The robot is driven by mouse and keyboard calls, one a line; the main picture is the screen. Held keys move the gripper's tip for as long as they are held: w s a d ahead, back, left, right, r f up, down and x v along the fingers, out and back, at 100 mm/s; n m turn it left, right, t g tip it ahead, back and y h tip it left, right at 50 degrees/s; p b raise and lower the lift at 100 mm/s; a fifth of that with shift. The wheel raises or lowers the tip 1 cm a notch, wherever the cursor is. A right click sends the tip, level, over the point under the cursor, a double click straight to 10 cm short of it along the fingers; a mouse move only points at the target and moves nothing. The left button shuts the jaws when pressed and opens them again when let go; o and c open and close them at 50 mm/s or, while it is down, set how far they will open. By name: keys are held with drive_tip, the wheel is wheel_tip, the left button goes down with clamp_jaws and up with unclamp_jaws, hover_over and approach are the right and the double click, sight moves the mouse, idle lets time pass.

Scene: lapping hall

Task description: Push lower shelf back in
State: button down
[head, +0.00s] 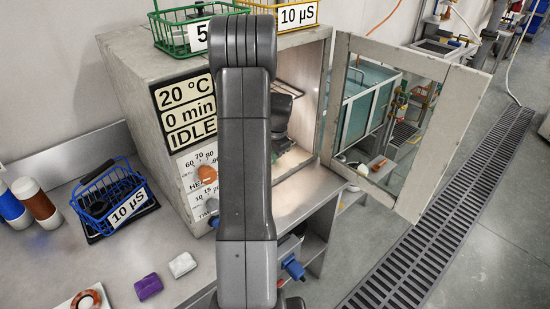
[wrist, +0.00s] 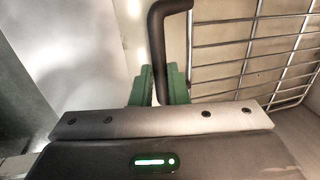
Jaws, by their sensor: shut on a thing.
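In the wrist view, the green fingers of my gripper (wrist: 158,88) are shut on a dark bent handle (wrist: 176,38). The handle rises between the fingers and bends right at the top. A silver wire shelf (wrist: 250,42) lies just right of the handle; how they join is out of view. In the head view, my arm reaches into the open grey cabinet (head: 130,62), and the arm hides my fingertips. A piece of wire shelf (head: 288,88) shows inside behind my wrist. I cannot tell from this view whether it is the lower one.
The cabinet door (head: 452,95) stands wide open to the right. A blue basket (head: 108,195), a purple block (head: 148,287) and a white block (head: 182,264) are on the bench at left. Green and yellow baskets (head: 284,30) stand on the cabinet. A floor grate (head: 440,225) runs at right.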

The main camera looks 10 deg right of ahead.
drive_tip(key=shift+w+r, duration=0.1)
drive_tip(key=shift+w, duration=0.1)
drive_tip(key=c, duration=1.4)
unclamp_jaws()
drive_tip(key=shift+w+a, duration=0.1)
drive_tip(key=shift+a, duration=0.05)
